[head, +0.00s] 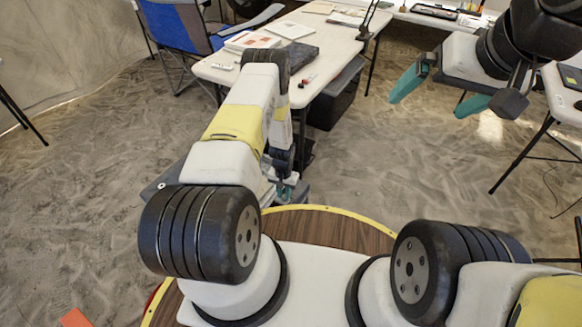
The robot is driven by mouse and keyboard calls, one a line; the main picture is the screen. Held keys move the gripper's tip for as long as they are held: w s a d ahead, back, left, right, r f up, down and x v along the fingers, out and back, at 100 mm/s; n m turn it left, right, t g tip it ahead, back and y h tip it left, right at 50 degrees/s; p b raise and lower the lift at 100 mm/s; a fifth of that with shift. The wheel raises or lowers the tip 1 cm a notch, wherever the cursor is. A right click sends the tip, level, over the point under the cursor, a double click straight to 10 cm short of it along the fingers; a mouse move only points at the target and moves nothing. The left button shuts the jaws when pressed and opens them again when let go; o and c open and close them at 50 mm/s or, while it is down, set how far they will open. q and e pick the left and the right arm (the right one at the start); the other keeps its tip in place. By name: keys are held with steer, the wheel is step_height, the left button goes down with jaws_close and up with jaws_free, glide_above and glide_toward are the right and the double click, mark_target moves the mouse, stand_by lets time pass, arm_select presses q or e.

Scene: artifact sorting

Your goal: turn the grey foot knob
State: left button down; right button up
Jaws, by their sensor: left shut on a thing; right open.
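My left gripper (287,190) reaches down just beyond the far rim of my round wooden base top. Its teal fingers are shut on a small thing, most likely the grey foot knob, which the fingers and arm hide. A grey, flat-edged thing (160,185) shows to the left of my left forearm, low near the floor; most of it is hidden behind the arm. My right gripper (440,95) is at the upper right, raised over the sandy floor. Its teal fingers are wide apart with nothing between them.
A white table (330,55) with books, papers and a dark cloth stands ahead. A black bin (338,95) is under it, and a blue folding chair (178,35) is at its left. Another table (562,100) is at the right edge. Sandy floor (400,165) is open between them.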

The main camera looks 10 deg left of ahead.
arm_select(q)
steer(key=c, duration=1.3)
jaws_free()
steer(key=shift+o, duration=0.2)
steer(key=shift+r, duration=3.9)
steer(key=shift+w, duration=0.1)
step_height(320, 180, up, 9)
steer(key=w, duration=0.3)
step_height(320, 180, up, 28)
steer(key=n+t, duration=0.1)
steer(key=t, duration=0.2)
glide_above(284, 195)
steer(key=s+d+r+t+h, duration=0.1)
steer(key=s+r, duration=0.9)
steer(key=r, duration=0.3)
steer(key=s+r+t, duration=0.1)
steer(key=s+r, duration=0.2)
steer(key=s, duration=0.4)
steer(key=s+d+r+t+h, duration=0.1)
steer(key=s+r, duration=0.2)
steer(key=s, duration=0.4)
steer(key=shift+s+d+r, duration=0.25)
steer(key=shift+s+d, duration=0.05)
